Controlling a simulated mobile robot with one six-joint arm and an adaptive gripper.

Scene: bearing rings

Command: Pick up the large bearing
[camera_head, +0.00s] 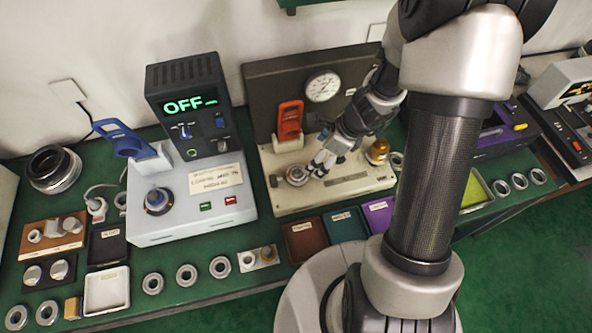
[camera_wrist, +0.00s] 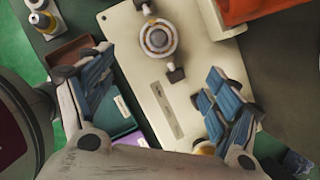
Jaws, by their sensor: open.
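A round bearing (camera_head: 297,175) sits on a post of the cream fixture plate (camera_head: 345,196), below the orange clamp. In the wrist view the bearing (camera_wrist: 158,39) shows as concentric rings near the top centre, between two dark stubs. My gripper (camera_head: 321,163) is just right of it and above the plate. In the wrist view my gripper (camera_wrist: 160,78) has its blue-padded fingers wide apart, with nothing between them. The bearing lies beyond the fingertips and does not appear touched.
Several smaller rings, such as one ring (camera_head: 187,275), lie along the front edge. A brown tray (camera_head: 305,239), a teal tray (camera_head: 345,224) and a purple tray (camera_head: 379,212) stand before the plate. An orange clamp (camera_head: 290,118) and dial gauge (camera_head: 323,87) rise behind. A brass knob (camera_head: 377,151) stands right.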

